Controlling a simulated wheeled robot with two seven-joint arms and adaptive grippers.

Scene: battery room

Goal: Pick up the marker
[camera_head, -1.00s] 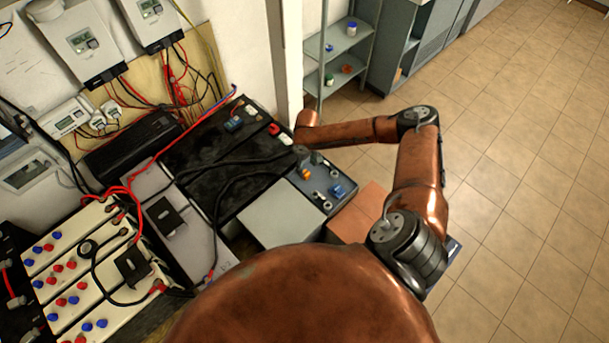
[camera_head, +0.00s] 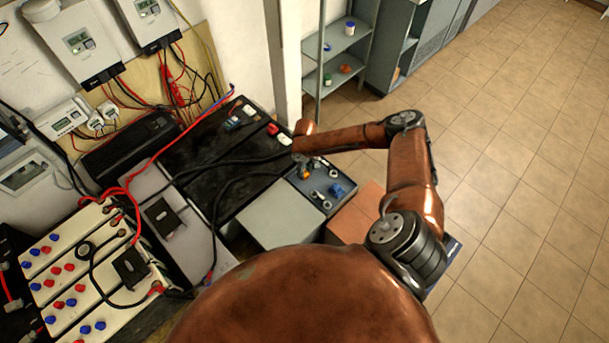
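I cannot pick out the marker for certain in the head view. A grey tray (camera_head: 309,188) beside the black batteries holds several small items, among them an orange item (camera_head: 306,174), a blue item (camera_head: 337,189) and metal wrench-like pieces (camera_head: 321,200). My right gripper (camera_head: 303,164) is small and partly hidden under my copper-coloured forearm. It is over the far left part of the tray, close to the orange item. Whether its fingers are open or shut does not show. My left gripper is out of view.
Black batteries (camera_head: 205,145) with thick cables lie left of the tray. A grey box top (camera_head: 280,218) and a reddish-brown box (camera_head: 356,212) are nearer. A metal shelf (camera_head: 345,48) stands behind. The tiled floor (camera_head: 520,150) at right is clear.

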